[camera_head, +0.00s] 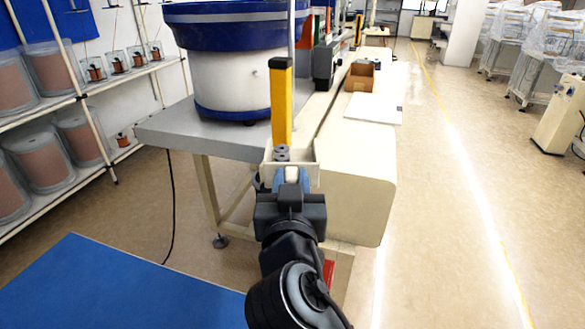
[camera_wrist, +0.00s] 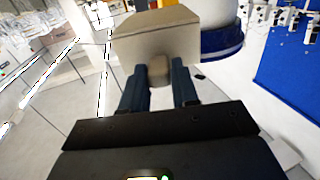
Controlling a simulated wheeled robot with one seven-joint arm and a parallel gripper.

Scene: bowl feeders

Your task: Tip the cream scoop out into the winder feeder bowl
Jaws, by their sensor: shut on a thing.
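The cream scoop (camera_head: 306,173) is held in front of the near end of the bench, apart from the bowl. My gripper (camera_head: 291,180) is shut on its handle; in the wrist view my gripper (camera_wrist: 158,82) has a finger on each side of the stubby handle (camera_wrist: 158,70), with the scoop's box (camera_wrist: 155,42) beyond. Small dark grey parts (camera_head: 282,152) show inside the scoop, which looks about level. The winder feeder bowl (camera_head: 225,30), blue on a white drum, stands on the bench up and to the left. Its inside is hidden from this angle.
A yellow post (camera_head: 281,105) rises just behind the scoop, right of the bowl. The grey bench top (camera_head: 190,131) carries the feeder. A cream machine cover (camera_head: 355,155) runs along the right. Spool shelves (camera_head: 75,100) stand left. Floor is open at right.

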